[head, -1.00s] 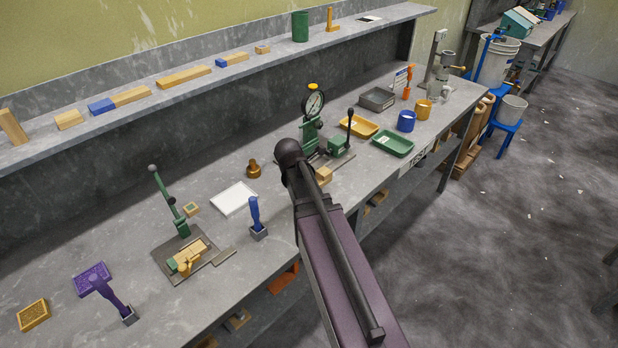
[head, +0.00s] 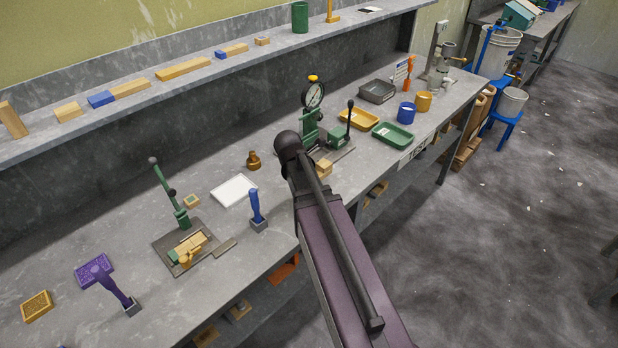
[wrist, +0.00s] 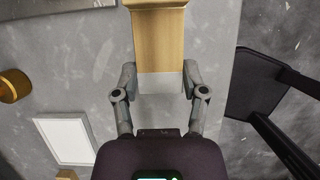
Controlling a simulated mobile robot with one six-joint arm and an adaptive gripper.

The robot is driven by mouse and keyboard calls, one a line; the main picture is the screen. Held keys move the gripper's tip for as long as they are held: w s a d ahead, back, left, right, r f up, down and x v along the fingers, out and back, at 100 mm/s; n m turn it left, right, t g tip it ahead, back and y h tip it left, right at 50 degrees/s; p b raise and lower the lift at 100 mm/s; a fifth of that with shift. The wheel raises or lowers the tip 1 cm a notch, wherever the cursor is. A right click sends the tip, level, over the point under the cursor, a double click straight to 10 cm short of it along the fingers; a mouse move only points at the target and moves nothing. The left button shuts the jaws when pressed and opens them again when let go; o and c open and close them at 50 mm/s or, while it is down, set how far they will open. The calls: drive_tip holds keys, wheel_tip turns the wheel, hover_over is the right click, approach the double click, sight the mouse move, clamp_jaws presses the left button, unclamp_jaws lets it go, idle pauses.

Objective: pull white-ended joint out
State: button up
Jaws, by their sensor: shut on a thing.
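The white-ended joint is a light wooden bar (wrist: 160,40) with a pale end, running down from the top of the wrist view. My gripper (wrist: 160,78) is shut on its pale end, one finger on each side. A wider wooden piece crosses the bar at the top edge; I cannot tell how the two join. In the head view the joint's wood (head: 324,168) shows beside my arm, in front of the green press with the dial gauge (head: 313,95). My gripper's fingers are hidden there behind my arm.
A green lever fixture (head: 181,215) stands farther left. Green (head: 393,136) and yellow (head: 360,118) trays lie to the right. The bench's front edge is close.

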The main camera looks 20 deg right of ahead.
drive_tip(key=shift+r+p, duration=2.2)
drive_tip(key=shift+r, duration=0.15)
